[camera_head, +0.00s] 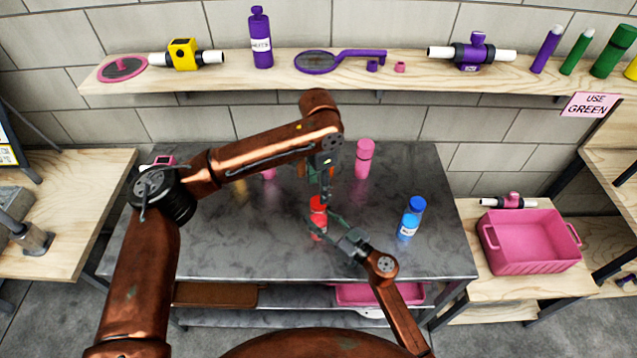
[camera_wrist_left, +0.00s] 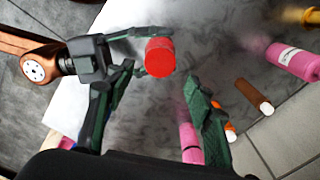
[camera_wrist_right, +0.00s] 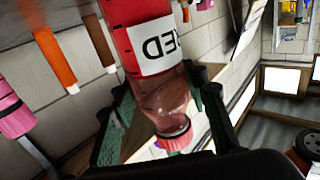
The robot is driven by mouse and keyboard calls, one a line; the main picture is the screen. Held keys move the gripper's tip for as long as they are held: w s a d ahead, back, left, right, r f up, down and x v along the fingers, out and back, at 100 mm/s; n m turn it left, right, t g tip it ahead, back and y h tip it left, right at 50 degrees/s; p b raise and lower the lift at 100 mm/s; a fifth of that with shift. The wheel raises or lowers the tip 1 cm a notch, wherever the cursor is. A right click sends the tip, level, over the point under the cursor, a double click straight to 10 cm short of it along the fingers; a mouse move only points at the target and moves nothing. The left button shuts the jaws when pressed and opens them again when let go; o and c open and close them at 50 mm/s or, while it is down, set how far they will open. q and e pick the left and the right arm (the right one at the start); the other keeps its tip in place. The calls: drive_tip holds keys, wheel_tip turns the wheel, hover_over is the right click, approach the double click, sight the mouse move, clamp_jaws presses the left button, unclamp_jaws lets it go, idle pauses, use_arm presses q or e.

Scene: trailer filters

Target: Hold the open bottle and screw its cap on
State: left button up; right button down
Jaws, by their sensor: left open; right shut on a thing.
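The red bottle (camera_head: 318,226) stands upright on the dark table, its label showing in the right wrist view (camera_wrist_right: 155,45). A red cap (camera_wrist_right: 176,137) sits at its neck; how tightly it is seated I cannot tell. The left wrist view shows the cap's round top (camera_wrist_left: 160,57). My right gripper (camera_head: 335,226) is shut on the bottle from the right side. My left gripper (camera_head: 326,188) is open above the cap, fingers pointing down and holding nothing. In the left wrist view the cap lies beyond its spread fingers (camera_wrist_left: 160,100).
A blue bottle (camera_head: 411,218) stands to the right and a pink bottle (camera_head: 364,158) behind. Partly hidden orange and pink items stand behind my left arm. A pink crate (camera_head: 530,243) sits on the right side table. The table's front left is clear.

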use_arm(q)
drive_tip(key=n, duration=0.2)
drive_tip(key=r+n, duration=0.1)
drive_tip(key=n, duration=0.1)
drive_tip(key=shift+r, duration=0.2)
hover_over(318, 220)
drive_tip(key=w, duration=0.3)
drive_tip(key=shift+s+d+f, duration=0.1)
drive_tip(key=shift+f, duration=3.9)
drive_tip(key=shift+c, duration=0.2)
drive_tip(key=c, duration=1.2)
drive_tip(key=o, duration=1.4)
